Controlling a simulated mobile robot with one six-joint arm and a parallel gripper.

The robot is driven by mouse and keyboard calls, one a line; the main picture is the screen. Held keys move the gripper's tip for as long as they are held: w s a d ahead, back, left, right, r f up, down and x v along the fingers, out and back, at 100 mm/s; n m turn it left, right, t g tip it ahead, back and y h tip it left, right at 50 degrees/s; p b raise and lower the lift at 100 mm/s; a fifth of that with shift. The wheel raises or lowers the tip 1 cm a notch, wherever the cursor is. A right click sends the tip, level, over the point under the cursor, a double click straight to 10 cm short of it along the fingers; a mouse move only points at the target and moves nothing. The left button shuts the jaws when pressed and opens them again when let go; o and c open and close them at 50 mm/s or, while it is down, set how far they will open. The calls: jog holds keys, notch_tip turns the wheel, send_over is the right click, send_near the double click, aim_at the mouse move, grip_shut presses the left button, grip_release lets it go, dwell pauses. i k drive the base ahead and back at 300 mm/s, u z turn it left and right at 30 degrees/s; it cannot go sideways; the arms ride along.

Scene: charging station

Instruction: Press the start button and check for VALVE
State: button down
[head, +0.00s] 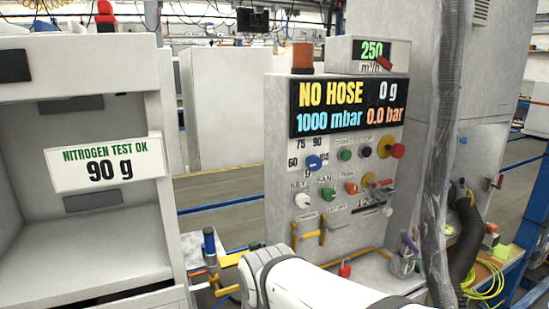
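The control panel (280,170) stands right of centre. Its dark display (349,106) reads "NO HOSE", "0 g", "1000 mbar" and "0.0 bar". One green button (345,155) is in the upper row, beside a black button (367,152). Another green button (328,193) is in the row below. The small labels are too blurred to tell which is the start button. A white link of my arm crosses the bottom of the view below the panel. My gripper is not in view.
A red knob on yellow (397,150), a blue knob (314,162) and a white knob (302,201) share the panel. Yellow handles (309,234) stick out below. A grey hose (437,150) hangs right. A cabinet (80,110) bearing a "NITROGEN TEST OK 90 g" sign (107,164) stands left.

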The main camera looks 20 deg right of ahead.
aim_at(345, 156)
jog(key=z, duration=0.05)
jog(key=k, duration=0.4)
jog(key=u, duration=2.5)
jog(key=k, duration=1.9)
jog(key=z, duration=1.7)
jog(key=i, duration=0.2)
jog(key=z, duration=0.2)
